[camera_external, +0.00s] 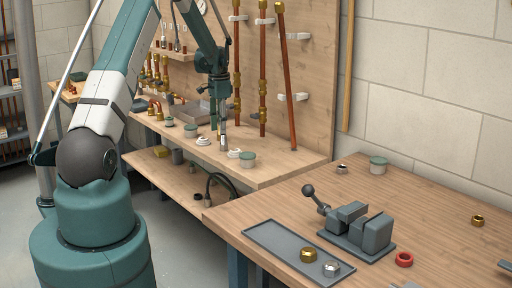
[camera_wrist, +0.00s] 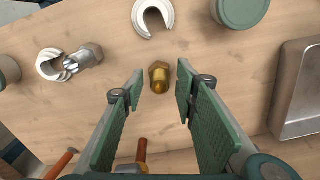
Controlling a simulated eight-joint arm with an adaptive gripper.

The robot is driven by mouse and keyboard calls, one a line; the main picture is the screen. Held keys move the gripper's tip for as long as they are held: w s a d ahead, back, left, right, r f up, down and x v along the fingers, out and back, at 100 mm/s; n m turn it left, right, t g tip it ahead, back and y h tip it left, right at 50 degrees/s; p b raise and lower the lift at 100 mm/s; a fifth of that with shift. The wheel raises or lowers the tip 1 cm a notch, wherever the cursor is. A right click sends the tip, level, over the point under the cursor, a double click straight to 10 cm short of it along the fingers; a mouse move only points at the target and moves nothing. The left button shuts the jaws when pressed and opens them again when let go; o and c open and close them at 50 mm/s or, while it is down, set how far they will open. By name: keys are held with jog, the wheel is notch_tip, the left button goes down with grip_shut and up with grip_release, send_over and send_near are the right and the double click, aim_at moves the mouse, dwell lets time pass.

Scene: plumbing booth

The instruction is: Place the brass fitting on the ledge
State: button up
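The brass fitting (camera_wrist: 158,79) stands on the wooden bench in the wrist view, a small brass piece with a hex collar and a rounded end. My gripper (camera_wrist: 160,86) is open, with one green-padded finger on either side of the fitting and a gap to each. In the external view my gripper (camera_external: 222,142) points down over the back bench, and I cannot clearly make out the fitting there. A narrow wooden ledge (camera_external: 172,54) on the back panel holds small upright parts; it is partly hidden by my arm.
In the wrist view a white ring-shaped piece (camera_wrist: 153,17), a green-lidded jar (camera_wrist: 241,10), silver fittings (camera_wrist: 70,63) and a metal tray (camera_wrist: 299,95) surround the spot. Copper pipes (camera_external: 263,75) stand against the panel. The front bench holds a vise (camera_external: 356,232).

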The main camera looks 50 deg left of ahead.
notch_tip(320, 180, up, 12)
jog(key=shift+f+p, duration=0.15)
jog(key=shift+p, duration=0.2)
dwell(0.7)
jog(key=shift+d, duration=0.1)
jog(key=s+d+r+t, duration=0.1)
jog(key=s+d+r, duration=0.2)
jog(key=d+r, duration=0.6)
jog(key=s+d+r+n+t+y, duration=0.1)
jog(key=s+d+r, duration=0.35)
jog(key=d, duration=0.95)
jog(key=s+d+r+t, duration=0.1)
jog(key=s+d+r, duration=0.1)
jog(key=d+r, duration=0.8)
jog(key=s+d+r+n+t, duration=0.1)
jog(key=s+d+t, duration=0.1)
jog(key=s+d, duration=1.15)
jog(key=s+d+f+n+t+h, duration=0.1)
jog(key=s+d+f, duration=0.4)
jog(key=s+d, duration=0.6)
jog(key=shift+s+d+t, duration=0.2)
jog(key=shift+s+t, duration=0.35)
jog(key=shift+t, duration=0.05)
